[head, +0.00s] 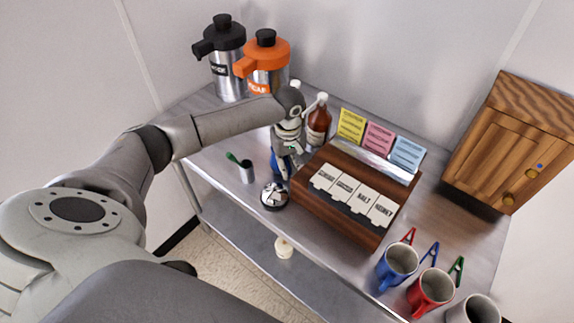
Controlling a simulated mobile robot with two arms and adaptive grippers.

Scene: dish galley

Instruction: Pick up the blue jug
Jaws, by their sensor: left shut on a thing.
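My left gripper (284,168) reaches down over the steel table, left of the brown wooden box. It is shut on a blue thing, which I take to be the blue jug (275,164). Only slivers of blue show beside and behind the gripper, so the jug's shape and handle are hidden. I cannot tell whether it touches the table. My right gripper is not in view.
A small cup with a green stick (247,173) and a round silver object (274,196) sit close to the gripper. The wooden box (320,208) is right beside it. Brown bottle (319,122) and flasks (266,75) stand behind. Mugs (398,262) stand at front right.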

